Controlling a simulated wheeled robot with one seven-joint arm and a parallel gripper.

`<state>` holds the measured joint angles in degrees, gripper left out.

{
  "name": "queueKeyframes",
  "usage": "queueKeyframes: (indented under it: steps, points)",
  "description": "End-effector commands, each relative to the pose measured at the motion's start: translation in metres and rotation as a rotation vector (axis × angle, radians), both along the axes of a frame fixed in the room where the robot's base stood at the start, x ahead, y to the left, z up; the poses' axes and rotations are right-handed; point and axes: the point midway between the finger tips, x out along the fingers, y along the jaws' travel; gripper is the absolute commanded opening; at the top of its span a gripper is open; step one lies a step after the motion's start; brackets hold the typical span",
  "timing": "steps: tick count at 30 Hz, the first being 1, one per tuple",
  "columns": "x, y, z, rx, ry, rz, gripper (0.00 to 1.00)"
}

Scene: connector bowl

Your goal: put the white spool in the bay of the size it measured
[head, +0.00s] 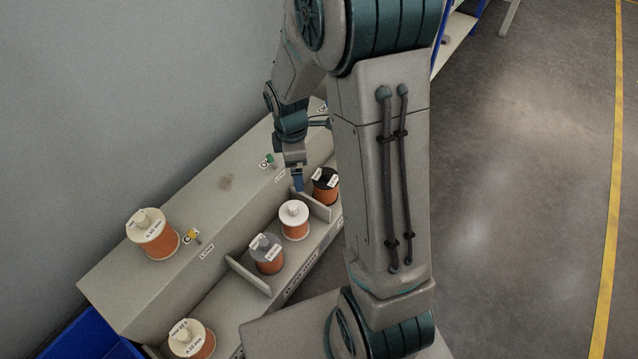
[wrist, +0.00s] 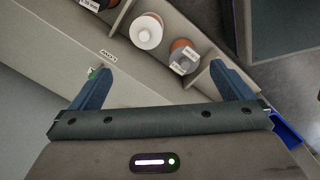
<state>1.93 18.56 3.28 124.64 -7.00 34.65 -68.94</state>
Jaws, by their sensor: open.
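The white spool (head: 294,219), wound with orange wire, stands upright in the middle bay beside a grey-topped spool (head: 266,255). No label shows on its top. The wrist view shows this white spool (wrist: 146,31) beyond my fingertips, with the grey-topped spool (wrist: 184,57) to its right. My gripper (head: 299,186) is above the bay edge, just behind the white spool in the head view. In the wrist view my gripper (wrist: 161,70) is open, with nothing held between its fingers. A second, labelled white-topped spool (head: 152,235) stands on the upper ledge.
A black-topped spool (head: 326,185) stands in the far bay. A labelled white-topped spool (head: 192,340) stands in the near bay. Low dividers (head: 248,275) separate the bays. Small pegs, one green (head: 267,160), rise from the ledge. A blue bin (head: 75,335) is at lower left.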

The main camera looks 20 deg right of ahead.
Motion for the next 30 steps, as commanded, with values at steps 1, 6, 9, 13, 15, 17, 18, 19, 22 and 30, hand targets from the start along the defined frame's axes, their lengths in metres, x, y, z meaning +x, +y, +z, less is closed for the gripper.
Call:
queueKeyframes:
  steps: [1, 6, 9, 13, 15, 17, 18, 19, 22, 30]
  points:
    - [-0.01, 0.0, 0.016, 0.003, -0.014, -0.084, 1.0]
    - [-0.046, 0.001, 0.056, 0.023, -0.042, -0.392, 1.0]
    - [-0.07, 0.002, 0.075, 0.04, -0.056, -0.572, 1.0]
    - [-0.101, 0.004, 0.096, 0.068, -0.071, -0.805, 1.0]
    - [-0.118, 0.005, 0.105, 0.083, -0.076, -0.925, 1.0]
    - [-0.132, 0.006, 0.111, 0.097, -0.08, -1.019, 1.0]
    - [-0.14, 0.007, 0.114, 0.105, -0.08, -1.076, 1.0]
    - [-0.145, 0.007, 0.116, 0.112, -0.079, -1.115, 1.0]
    - [-0.16, 0.008, 0.12, 0.126, -0.078, -1.217, 1.0]
    - [-0.171, 0.008, 0.123, 0.138, -0.075, -1.305, 1.0]
